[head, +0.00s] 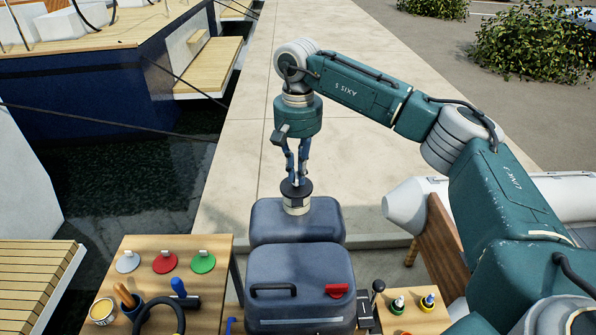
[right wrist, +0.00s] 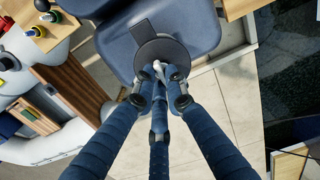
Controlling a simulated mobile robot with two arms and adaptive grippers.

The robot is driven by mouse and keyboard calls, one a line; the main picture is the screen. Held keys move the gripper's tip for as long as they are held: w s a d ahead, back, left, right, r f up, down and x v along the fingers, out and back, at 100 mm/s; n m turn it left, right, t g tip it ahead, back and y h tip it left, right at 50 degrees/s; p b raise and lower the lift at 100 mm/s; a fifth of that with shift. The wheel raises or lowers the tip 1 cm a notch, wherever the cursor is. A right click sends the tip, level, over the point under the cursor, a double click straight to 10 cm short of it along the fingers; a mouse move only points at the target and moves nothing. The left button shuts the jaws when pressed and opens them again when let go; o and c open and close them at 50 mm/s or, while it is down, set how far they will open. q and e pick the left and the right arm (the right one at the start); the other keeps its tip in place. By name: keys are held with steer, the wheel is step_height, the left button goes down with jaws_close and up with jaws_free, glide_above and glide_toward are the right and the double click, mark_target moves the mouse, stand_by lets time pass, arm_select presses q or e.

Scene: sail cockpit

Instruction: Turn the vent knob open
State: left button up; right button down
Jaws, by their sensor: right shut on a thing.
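The vent knob (head: 296,190) is a dark round disc on a cream collar. It stands at the far edge of the rear blue-grey case (head: 297,224) in the head view. My right gripper (head: 297,177) points down from above with its blue fingers closed on the top of the knob. In the right wrist view, the fingertips (right wrist: 160,72) meet at the edge of the dark knob disc (right wrist: 166,50), which has a flat dark tab on it. The fingers hide part of the grip. My left gripper is in neither view.
A nearer blue-grey case (head: 300,275) has a black handle and a red latch. A wooden board (head: 215,250) with coloured discs is at left. Small bottles (head: 397,305) and a black lever (head: 376,290) are at right. The concrete quay (head: 235,140) behind is clear.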

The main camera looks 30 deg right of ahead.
steer(key=shift+r, duration=0.1)
stand_by(0.3)
steer(key=c, duration=1.8)
jaws_free()
steer(key=shift+o, duration=0.2)
step_height(320, 180, up, 12)
